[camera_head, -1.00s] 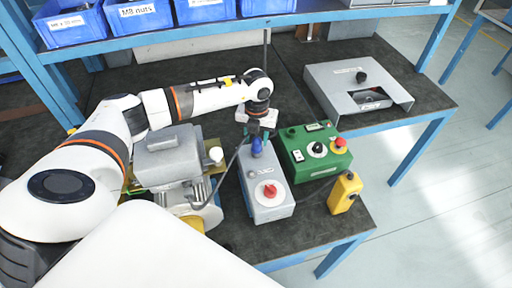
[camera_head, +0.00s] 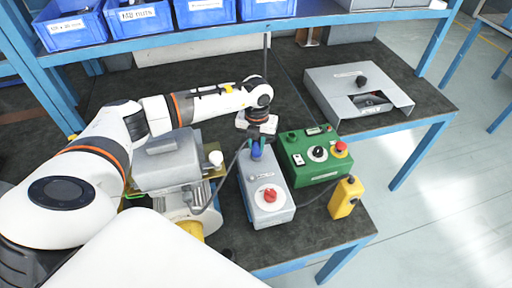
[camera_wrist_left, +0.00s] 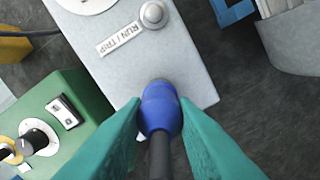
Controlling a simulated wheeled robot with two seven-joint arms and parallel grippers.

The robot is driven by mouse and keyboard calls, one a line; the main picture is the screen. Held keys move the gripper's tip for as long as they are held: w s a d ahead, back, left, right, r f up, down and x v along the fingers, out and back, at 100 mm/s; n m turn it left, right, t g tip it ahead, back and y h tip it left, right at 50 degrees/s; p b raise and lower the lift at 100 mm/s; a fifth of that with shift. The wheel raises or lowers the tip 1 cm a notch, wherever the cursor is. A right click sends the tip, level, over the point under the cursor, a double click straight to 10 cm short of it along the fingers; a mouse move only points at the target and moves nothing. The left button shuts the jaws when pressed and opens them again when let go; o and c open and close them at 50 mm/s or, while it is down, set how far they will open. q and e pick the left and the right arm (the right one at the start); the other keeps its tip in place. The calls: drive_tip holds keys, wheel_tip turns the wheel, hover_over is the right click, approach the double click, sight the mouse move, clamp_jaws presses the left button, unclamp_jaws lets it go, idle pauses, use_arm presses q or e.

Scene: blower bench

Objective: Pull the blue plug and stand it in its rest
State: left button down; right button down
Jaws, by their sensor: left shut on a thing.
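My right gripper is not in view.
A green control box (camera_head: 308,160) stands close on the right of the grey box. A yellow pendant (camera_head: 345,197) is at the bench's front edge. A grey blower (camera_head: 165,165) stands left. A grey open housing (camera_head: 335,90) sits back right.

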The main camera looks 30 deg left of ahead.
use_arm(q)
drive_tip(key=shift+r+p, duration=0.3)
drive_tip(key=shift+r, duration=0.2)
drive_tip(key=shift+r, duration=0.15)
drive_tip(key=shift+r+p, duration=1.2)
drive_tip(key=shift+r, duration=0.5)
